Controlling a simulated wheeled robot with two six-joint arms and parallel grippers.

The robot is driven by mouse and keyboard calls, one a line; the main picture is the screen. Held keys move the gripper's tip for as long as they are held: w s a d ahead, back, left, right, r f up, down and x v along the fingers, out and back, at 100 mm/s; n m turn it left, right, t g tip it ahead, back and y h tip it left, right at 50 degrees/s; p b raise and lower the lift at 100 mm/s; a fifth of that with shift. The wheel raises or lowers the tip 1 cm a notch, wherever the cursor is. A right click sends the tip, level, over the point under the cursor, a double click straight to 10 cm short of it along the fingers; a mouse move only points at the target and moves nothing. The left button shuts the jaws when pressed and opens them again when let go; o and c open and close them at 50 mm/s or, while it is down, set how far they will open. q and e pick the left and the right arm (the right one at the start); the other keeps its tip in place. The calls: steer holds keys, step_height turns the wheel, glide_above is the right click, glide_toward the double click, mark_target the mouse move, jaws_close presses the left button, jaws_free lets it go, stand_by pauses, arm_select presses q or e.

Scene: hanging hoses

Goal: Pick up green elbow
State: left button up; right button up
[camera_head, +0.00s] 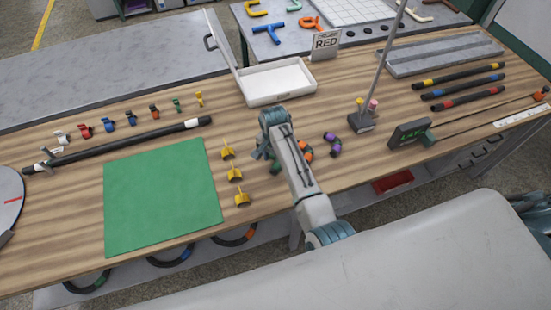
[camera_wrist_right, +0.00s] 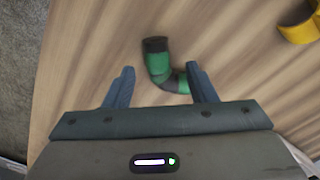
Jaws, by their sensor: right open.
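The green elbow (camera_wrist_right: 160,66) is a short bent pipe with dark ends, lying on the wooden table. The right gripper is open and empty. My left gripper is not in view.
An orange elbow (camera_head: 307,153) and a purple elbow (camera_head: 333,144) lie just right of my gripper. Several yellow fittings (camera_head: 235,174) stand to its left, beside a green mat (camera_head: 160,195). A white tray (camera_head: 277,82) and a stand (camera_head: 362,122) are behind.

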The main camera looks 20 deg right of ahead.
mark_target(276, 166)
steer(key=f, duration=0.1)
steer(key=f+p, duration=0.1)
steer(key=f, duration=0.1)
steer(key=shift+s, duration=0.3)
steer(key=shift+w+d+f, duration=0.1)
steer(key=shift+f, duration=0.35)
steer(key=c, duration=1.1)
steer(key=shift+r, duration=0.15)
